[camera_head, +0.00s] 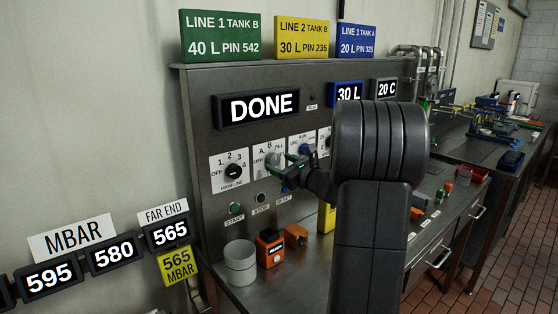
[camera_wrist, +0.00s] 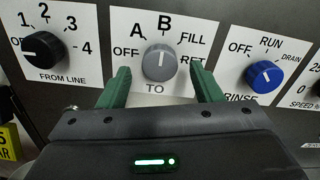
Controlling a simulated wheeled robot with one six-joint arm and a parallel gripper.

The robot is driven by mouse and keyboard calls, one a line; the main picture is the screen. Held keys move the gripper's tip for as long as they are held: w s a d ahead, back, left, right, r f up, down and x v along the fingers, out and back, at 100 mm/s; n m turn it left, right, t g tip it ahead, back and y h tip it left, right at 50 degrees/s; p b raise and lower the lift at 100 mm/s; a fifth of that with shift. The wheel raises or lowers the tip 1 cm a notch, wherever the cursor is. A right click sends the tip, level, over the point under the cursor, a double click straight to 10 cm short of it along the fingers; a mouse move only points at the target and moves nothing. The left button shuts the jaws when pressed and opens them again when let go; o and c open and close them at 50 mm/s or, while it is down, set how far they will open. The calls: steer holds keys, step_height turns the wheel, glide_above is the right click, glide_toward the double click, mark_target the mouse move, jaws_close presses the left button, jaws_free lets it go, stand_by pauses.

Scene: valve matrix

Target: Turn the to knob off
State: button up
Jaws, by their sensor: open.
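The TO knob (camera_wrist: 159,64) is a grey round knob on a white plate marked OFF, A, B, FILL and RET. Its white pointer line stands roughly upright, near B and away from OFF. In the head view the TO knob (camera_head: 272,158) sits on the upright steel panel. My gripper (camera_wrist: 160,70) is open, with one green finger on each side of the knob and a visible gap to it. In the head view my gripper (camera_head: 288,165) is close to the panel by the knob; my arm hides part of the panel.
The black FROM LINE knob (camera_wrist: 44,49) is left of it, the blue RINSE knob (camera_wrist: 263,76) right. A display reads DONE (camera_head: 258,106). Below are START (camera_head: 235,208) and STOP buttons, a grey cup (camera_head: 240,264) and an orange block (camera_head: 269,248) on the bench.

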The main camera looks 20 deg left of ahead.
steer(key=shift+x, duration=0.8)
steer(key=c, duration=1)
steer(key=shift+f, duration=0.1)
